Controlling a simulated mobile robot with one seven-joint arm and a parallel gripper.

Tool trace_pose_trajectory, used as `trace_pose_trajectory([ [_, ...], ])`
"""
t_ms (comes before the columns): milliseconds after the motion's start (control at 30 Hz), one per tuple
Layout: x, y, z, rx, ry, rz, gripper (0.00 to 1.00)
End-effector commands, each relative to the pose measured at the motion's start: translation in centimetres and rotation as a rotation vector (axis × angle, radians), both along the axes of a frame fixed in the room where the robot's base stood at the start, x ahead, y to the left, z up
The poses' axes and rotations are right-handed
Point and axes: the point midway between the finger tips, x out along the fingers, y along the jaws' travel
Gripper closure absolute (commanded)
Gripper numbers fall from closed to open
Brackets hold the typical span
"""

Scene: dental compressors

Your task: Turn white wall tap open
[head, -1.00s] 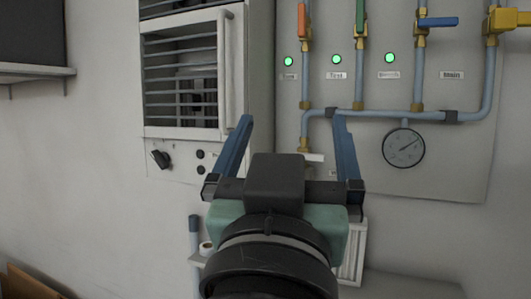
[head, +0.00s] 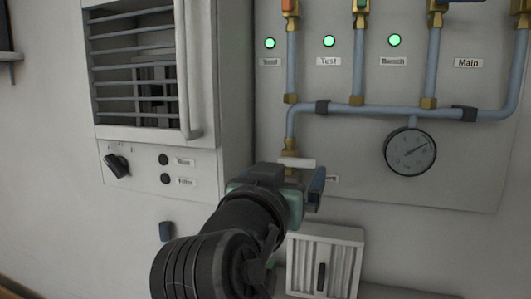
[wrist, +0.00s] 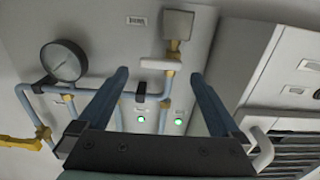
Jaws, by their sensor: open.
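The white wall tap has a white bar handle (head: 297,162) lying level on a brass fitting at the lower end of a blue pipe, just above my gripper in the head view. In the wrist view the white handle (wrist: 160,64) shows between and beyond the two blue fingertips. My gripper (wrist: 159,75) is open, with nothing between its fingers. In the head view my gripper (head: 308,184) is in front of the panel, just below the handle. One blue finger shows there; the other is mostly hidden. I cannot tell whether a finger touches the tap.
A pressure gauge (head: 410,153) hangs right of the tap, under a horizontal blue pipe (head: 385,112). A grey cabinet (head: 160,100) with a slatted front and bar handle stands left. A small ribbed white box (head: 325,262) is below. Green lamps (head: 329,41) glow above.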

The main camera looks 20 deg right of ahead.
Motion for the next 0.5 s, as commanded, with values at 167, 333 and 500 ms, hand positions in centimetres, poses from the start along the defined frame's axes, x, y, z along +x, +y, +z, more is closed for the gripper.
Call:
trace_pose_trajectory([
  [167, 2.2, -1.5, 0.2, 0.000, 0.001, 0.000, 0.00],
  [333, 3.1, -2.1, 0.1, -0.001, -0.001, 0.001, 0.00],
  [500, 3.3, -2.2, 0.0, 0.000, -0.002, 0.002, 0.00],
])
